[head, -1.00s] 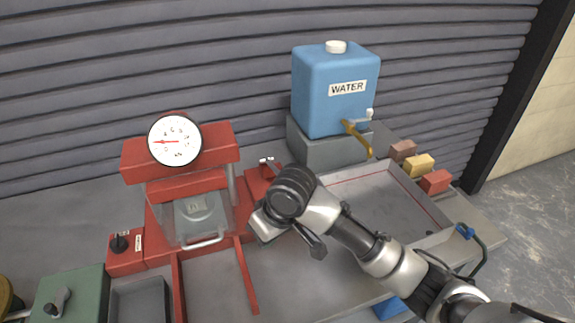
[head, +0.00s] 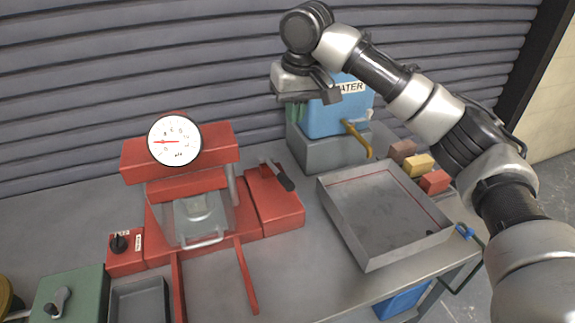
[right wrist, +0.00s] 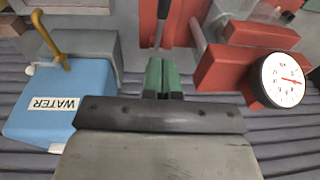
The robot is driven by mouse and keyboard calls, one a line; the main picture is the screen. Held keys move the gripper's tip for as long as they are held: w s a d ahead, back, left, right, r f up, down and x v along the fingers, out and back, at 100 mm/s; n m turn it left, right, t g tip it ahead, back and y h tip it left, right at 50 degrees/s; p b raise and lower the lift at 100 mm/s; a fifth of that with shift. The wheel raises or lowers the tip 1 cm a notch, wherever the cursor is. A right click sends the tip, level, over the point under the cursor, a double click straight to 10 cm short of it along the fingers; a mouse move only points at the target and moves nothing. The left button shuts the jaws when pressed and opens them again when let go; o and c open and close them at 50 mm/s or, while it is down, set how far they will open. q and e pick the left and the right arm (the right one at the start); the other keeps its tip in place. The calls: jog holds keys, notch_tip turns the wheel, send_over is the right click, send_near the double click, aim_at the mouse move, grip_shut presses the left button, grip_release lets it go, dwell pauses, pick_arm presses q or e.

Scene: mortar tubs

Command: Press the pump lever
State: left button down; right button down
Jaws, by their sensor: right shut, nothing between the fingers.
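The pump is a low red block (head: 275,205) on the bench, joined to the right side of the red press (head: 187,187). Its lever (head: 285,183) has a dark grip and slants down to the right above the block. The round white gauge (head: 174,141) sits on the press top. My right gripper (head: 293,112) is shut and empty, raised above and behind the lever, in front of the water tank, apart from the lever. In the right wrist view its green fingers (right wrist: 162,76) are together, with red pump parts (right wrist: 183,22) beyond them. My left gripper is not in view.
The blue water tank (head: 338,118) with a brass tap (head: 356,139) stands on a grey block, partly hidden by my right arm. A grey tray (head: 350,246) lies right of the pump. Coloured blocks (head: 419,165) sit behind it. A ribbed shutter (head: 90,70) closes off the back.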

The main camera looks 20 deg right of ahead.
jog(key=shift+f, duration=0.1)
jog(key=p, duration=0.2)
send_over(286, 177)
jog(key=f, duration=1)
jog(key=shift+w+d, duration=0.35)
jog(key=shift+d, duration=0.05)
jog(key=shift+s+a+f+p, duration=0.15)
jog(key=shift+s+f+p, duration=0.15)
jog(key=shift+f, duration=0.25)
jog(key=shift+s+a+f+p, duration=0.15)
jog(key=shift+f+p, duration=0.1)
jog(key=shift+f, duration=0.3)
jog(key=shift+s+f, duration=0.25)
jog(key=shift+f, duration=0.35)
